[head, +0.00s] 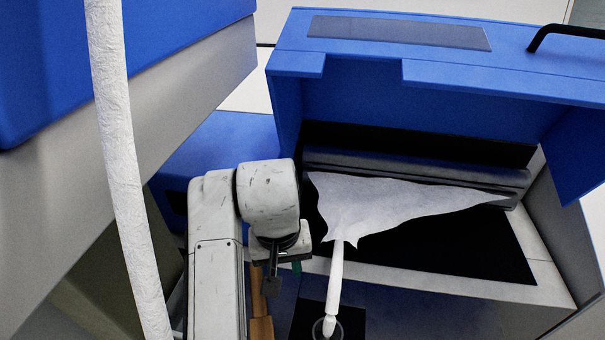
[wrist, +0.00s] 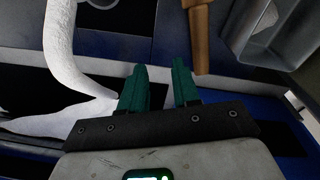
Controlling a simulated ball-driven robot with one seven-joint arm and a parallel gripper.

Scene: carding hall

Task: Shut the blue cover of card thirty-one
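The blue cover (head: 440,80) of the card stands raised in the head view, with a dark panel on its top and a black handle (head: 565,32) at the right. Below it the card is open, showing a grey roller (head: 420,168) and a white web (head: 380,203) drawn into a strand. My gripper shows in the wrist view (wrist: 158,75), with two teal fingers apart and nothing between them. In the head view it is mostly hidden by my wrist, low at the card's front left, away from the cover and handle. The cover is not recognisable in the wrist view.
A thick white sliver (head: 125,170) hangs at the left before another blue and grey machine (head: 130,60). A wooden handle (wrist: 198,35) and a grey metal container (wrist: 260,45) lie close ahead of my fingers. The strand runs into a ring (head: 327,326) right of my arm.

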